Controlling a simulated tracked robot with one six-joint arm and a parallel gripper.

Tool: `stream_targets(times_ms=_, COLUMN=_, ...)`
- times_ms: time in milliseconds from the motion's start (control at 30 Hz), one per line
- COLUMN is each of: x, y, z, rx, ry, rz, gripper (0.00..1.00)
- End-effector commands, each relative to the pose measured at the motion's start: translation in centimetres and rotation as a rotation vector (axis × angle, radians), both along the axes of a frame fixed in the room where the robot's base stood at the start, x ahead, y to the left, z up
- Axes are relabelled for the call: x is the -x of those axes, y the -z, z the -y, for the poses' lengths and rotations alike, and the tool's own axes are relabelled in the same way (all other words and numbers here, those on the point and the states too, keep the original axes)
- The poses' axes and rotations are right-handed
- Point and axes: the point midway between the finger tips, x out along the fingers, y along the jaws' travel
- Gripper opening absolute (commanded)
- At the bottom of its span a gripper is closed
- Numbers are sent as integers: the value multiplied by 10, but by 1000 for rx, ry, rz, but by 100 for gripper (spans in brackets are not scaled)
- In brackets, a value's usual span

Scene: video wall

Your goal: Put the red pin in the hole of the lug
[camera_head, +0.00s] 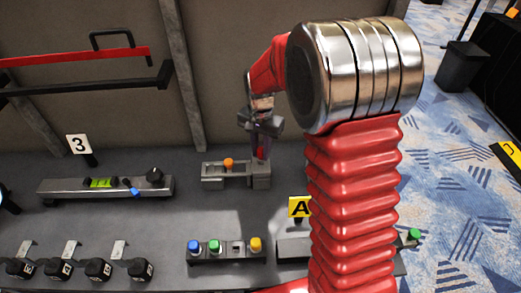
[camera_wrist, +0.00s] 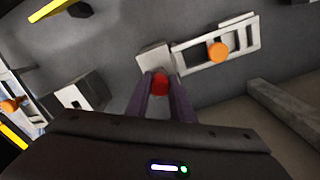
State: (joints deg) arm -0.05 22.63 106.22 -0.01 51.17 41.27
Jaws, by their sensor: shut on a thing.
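My gripper (camera_head: 262,157) points down in the head view, its dark purple fingers shut on the red pin (camera_head: 262,146). In the wrist view the round red end of the pin (camera_wrist: 160,84) shows between the fingertips. Right below or beside the pin is a grey block, which looks like the lug (camera_head: 260,182); its pale face (camera_wrist: 153,58) shows just beyond the fingertips in the wrist view. The hole is hidden. I cannot tell whether the pin's lower end touches the lug or is inside it.
A grey slotted bracket with an orange knob (camera_head: 228,163) adjoins the lug on the left. A button box (camera_head: 226,250) and a yellow A sign (camera_head: 299,207) stand nearer. A level-like bar (camera_head: 105,186) lies at left. The wall panel (camera_head: 90,115) rises behind.

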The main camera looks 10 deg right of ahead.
Motion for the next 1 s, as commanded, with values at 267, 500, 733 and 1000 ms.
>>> stream_targets(times_ms=267, x=0, y=1, z=0, rx=0, ry=0, rz=0, gripper=0)
stream_targets(times_ms=500, x=0, y=6, z=0, rx=0, ry=0, rz=0, gripper=0)
stream_targets(times_ms=733, x=0, y=11, z=0, rx=0, ry=0, rz=0, gripper=0)
stream_targets(times_ms=1000, x=0, y=16, z=0, rx=0, ry=0, rz=0, gripper=0)
